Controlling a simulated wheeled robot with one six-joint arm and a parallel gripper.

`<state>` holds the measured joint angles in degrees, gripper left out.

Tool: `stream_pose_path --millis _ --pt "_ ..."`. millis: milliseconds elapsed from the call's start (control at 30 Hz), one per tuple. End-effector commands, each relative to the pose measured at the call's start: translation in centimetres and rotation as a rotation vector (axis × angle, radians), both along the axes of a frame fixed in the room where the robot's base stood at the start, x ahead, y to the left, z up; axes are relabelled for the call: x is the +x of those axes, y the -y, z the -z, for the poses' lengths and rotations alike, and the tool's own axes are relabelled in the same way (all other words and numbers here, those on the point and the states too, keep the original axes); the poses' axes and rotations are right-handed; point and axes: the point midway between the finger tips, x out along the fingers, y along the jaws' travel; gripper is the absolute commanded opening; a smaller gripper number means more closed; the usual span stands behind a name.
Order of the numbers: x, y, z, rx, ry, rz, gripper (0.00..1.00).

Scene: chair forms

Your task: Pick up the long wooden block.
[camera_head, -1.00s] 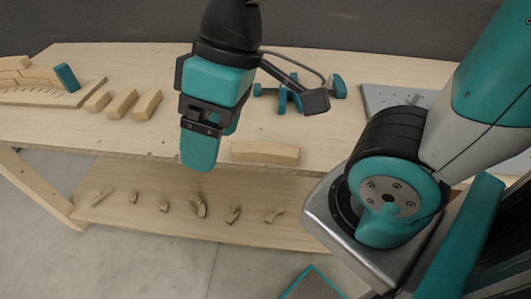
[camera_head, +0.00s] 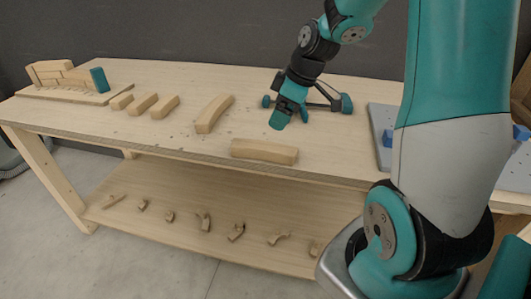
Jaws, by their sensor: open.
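A long wooden block (camera_head: 264,151) lies flat near the front edge of the bench top. A second long, slightly curved wooden block (camera_head: 214,113) lies at an angle to its left and farther back. I cannot tell for sure which one the task means. My gripper (camera_head: 280,120) is teal and dark, points down, and shows above the bench behind the front block. It appears apart from both blocks, and nothing shows in it. Its jaws are open, though the gap between the fingers is hard to see at this size.
Several short blocks (camera_head: 143,104) lie in a row on the left, beside a board (camera_head: 70,95) with stacked blocks and a teal end piece. A teal clamp-like thing (camera_head: 345,104) is behind my gripper. A lower shelf (camera_head: 170,245) holds several small pieces. A grey plate (camera_head: 382,130) is right.

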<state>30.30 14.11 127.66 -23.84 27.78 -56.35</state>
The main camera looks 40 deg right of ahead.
Motion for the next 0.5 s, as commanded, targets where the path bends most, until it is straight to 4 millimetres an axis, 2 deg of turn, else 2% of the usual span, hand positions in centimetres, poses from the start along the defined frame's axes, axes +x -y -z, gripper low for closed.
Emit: stream_pose_path --millis 33,200,300,500 --pt "0.3 -0.3 1.2 0.004 -0.005 -0.001 0.79" --pt "1.3 -1.1 4.5 0.004 -0.005 0.002 0.79" --pt "1.8 -1.4 5.7 0.003 -0.002 0.003 0.79" --pt "2.2 -1.9 7.0 0.002 -0.003 0.001 0.79"
